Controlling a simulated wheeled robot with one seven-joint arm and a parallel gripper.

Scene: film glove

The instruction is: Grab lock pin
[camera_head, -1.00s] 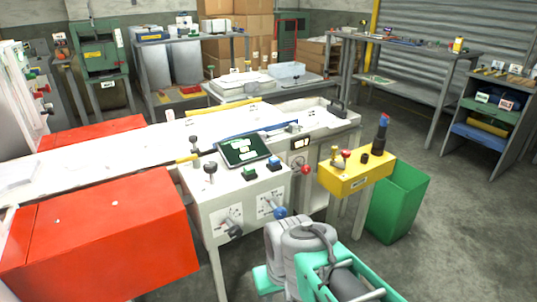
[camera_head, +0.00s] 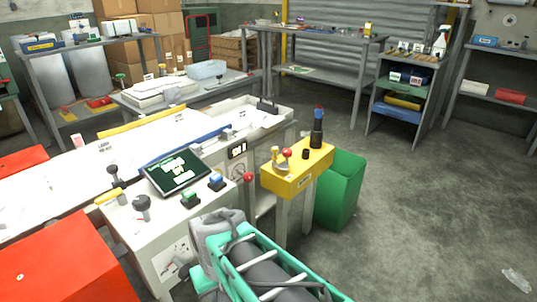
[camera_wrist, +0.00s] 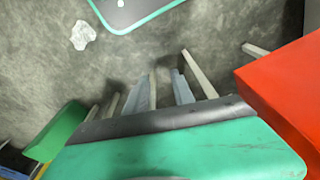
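No part is clearly marked as the lock pin. A yellow box on legs (camera_head: 297,172) stands right of the control panel in the head view. On it are a brass-coloured fitting (camera_head: 276,160), a red-knobbed part (camera_head: 286,154), a small black knob (camera_head: 306,154) and a black upright handle with a coloured top (camera_head: 317,132). My gripper (camera_wrist: 163,88) shows in the wrist view as two grey-blue fingers, apart, with only floor between them. It looks empty and is away from the box. The head view shows my arm but not the fingers.
A green bin (camera_head: 341,190) stands right of the yellow box. The white control panel (camera_head: 150,232) holds a tablet screen (camera_head: 178,172), and a red box (camera_head: 60,262) is at lower left. Shelves (camera_head: 407,95) line the back. Floor at right (camera_head: 440,210) is mostly clear.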

